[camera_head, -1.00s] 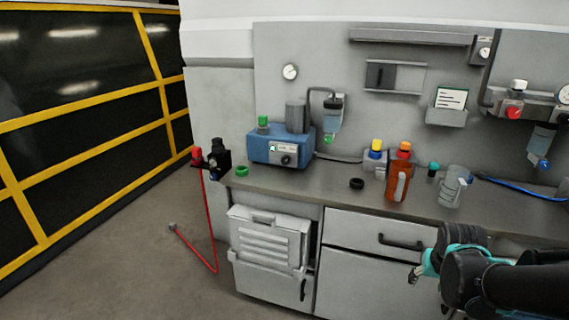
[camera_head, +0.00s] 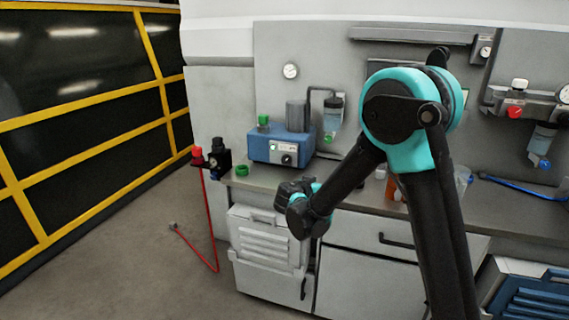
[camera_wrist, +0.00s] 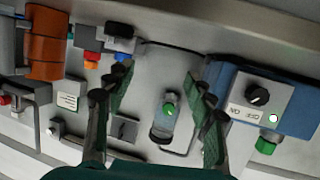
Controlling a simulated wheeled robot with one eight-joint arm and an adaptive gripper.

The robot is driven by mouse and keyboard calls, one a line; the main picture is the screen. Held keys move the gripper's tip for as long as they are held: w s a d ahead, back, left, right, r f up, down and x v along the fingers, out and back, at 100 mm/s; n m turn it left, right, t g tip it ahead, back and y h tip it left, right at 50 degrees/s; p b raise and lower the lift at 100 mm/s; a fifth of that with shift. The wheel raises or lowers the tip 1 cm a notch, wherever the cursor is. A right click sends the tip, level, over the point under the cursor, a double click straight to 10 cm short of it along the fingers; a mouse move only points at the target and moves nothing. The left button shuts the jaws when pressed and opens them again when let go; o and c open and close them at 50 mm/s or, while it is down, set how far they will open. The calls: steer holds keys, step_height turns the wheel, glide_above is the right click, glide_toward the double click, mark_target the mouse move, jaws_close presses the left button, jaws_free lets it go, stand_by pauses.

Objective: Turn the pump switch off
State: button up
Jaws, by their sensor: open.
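The pump is a blue box (camera_head: 281,146) on the bench, left of the middle in the head view. Its front has a black knob switch (camera_head: 287,160) and a small pale green lamp (camera_head: 273,147). In the wrist view, the blue box (camera_wrist: 225,85) appears upside down at the right, with the knob (camera_wrist: 258,96), ON and OFF lettering and the bright lamp (camera_wrist: 273,118). The knob's exact pointing is too small to tell. My gripper (camera_wrist: 158,75) is open and empty, its fingers left of the box and apart from the knob. In the head view its fingers are not clear.
A bottle with a green bottom (camera_head: 332,118) hangs on a tube right of the pump. A green ring (camera_head: 241,170) lies at the bench's left end, near a black and red fitting (camera_head: 214,157). My arm covers much of the bench's middle. An orange bottle (camera_wrist: 47,45) shows in the wrist view.

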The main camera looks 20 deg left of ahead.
steer(key=s+a+t+y, duration=0.2)
steer(key=s+a, duration=0.1)
steer(key=a, duration=0.6)
steer(key=s+a+t+y, duration=0.1)
steer(key=s+a+t, duration=0.1)
steer(key=a, duration=0.7)
glide_toward(285, 161)
steer(key=w, duration=0.9)
steer(key=shift+w+d+r, duration=0.1)
steer(key=c, duration=1.1)
steer(key=shift+c, duration=0.2)
